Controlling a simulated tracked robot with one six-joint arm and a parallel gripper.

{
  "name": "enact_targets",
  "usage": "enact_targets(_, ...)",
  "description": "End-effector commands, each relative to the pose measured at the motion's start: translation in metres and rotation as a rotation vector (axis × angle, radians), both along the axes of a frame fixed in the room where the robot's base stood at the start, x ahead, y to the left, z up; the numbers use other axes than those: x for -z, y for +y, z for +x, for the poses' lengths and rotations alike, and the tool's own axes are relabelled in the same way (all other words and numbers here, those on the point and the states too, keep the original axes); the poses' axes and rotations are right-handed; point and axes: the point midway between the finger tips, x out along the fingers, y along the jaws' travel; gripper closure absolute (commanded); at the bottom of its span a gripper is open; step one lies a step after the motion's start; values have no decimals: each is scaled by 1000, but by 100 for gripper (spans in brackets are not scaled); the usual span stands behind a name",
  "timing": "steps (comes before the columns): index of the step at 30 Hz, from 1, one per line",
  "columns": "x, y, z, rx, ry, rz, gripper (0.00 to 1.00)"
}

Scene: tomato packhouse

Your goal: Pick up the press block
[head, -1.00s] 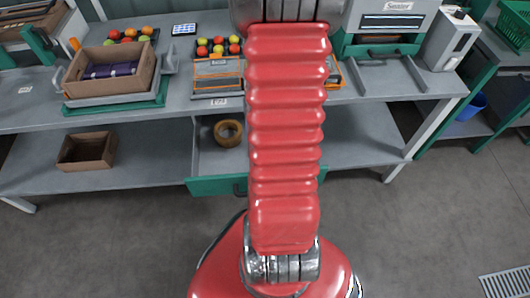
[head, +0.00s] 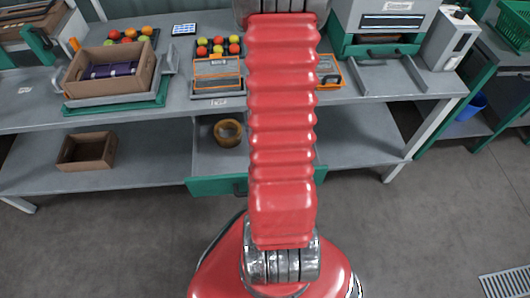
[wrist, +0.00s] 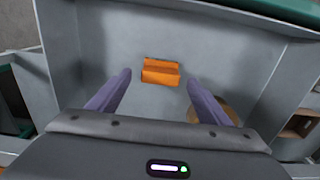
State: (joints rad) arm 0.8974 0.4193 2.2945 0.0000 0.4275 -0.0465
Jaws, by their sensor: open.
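An orange block (wrist: 160,72), which looks like the press block, lies on the bottom of an open grey drawer (wrist: 225,58) in the wrist view. My gripper (wrist: 158,78) is open, its two purple fingers apart, and the block shows between their tips with a gap on each side. The fingers look above the block, but the height is hard to tell. In the head view, the drawer with its green front (head: 215,186) is partly covered by my red arm, which hides the block and my gripper.
A tape roll (head: 228,132) lies in the drawer; my right finger partly covers it in the wrist view (wrist: 225,108). The drawer walls stand close around. On the bench are a cardboard box (head: 108,88), trays of tomatoes (head: 219,46) and a grey-green machine (head: 385,25).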

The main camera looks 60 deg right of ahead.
Motion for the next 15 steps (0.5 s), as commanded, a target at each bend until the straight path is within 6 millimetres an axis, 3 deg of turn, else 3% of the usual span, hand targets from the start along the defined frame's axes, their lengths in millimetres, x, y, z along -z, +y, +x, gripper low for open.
enact_targets(7,27,1,0,0,1,2,28)
enact_targets(15,35,1,0,-1,0,0,28)
